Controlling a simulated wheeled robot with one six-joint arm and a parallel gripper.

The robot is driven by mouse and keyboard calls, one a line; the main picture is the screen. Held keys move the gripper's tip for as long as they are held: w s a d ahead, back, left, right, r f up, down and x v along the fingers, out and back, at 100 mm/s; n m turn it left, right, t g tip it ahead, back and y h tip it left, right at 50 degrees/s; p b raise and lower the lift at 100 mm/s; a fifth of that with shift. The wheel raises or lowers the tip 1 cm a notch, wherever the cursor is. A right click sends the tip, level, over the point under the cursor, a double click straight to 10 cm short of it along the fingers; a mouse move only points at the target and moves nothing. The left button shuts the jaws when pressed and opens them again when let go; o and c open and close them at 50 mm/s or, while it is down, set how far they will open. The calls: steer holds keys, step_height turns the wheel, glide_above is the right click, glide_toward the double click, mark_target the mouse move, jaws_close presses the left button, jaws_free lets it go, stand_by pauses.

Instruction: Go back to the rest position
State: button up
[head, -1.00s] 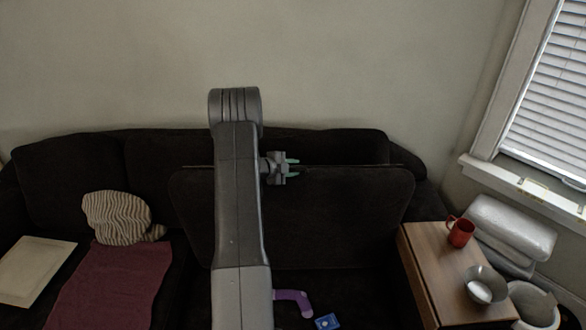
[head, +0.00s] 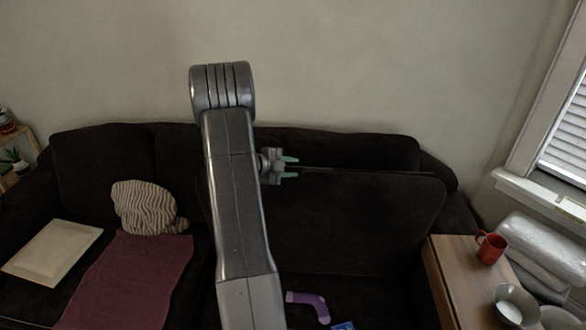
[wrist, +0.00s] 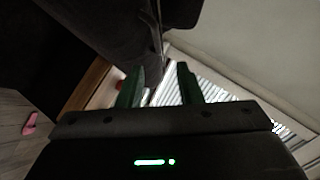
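My gripper (head: 290,167) is in front of the dark sofa's backrest in the head view, with its green fingers pointing right. In the wrist view its two green fingers (wrist: 160,84) stand apart with nothing held between them. My raised arm covers part of the sofa in the head view.
A dark sofa (head: 350,225) spans the view. On it are a striped pillow (head: 145,207), a maroon cloth (head: 125,280), a pale board (head: 52,253) and a purple object (head: 310,302). A wooden side table (head: 460,285) holds a red mug (head: 490,248) and a bowl (head: 515,305).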

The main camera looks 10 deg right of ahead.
steer(key=shift+d, duration=0.1)
steer(key=p+x, duration=0.2)
steer(key=x, duration=1.1)
steer(key=shift+f, duration=0.25)
steer(key=shift+s, duration=0.15)
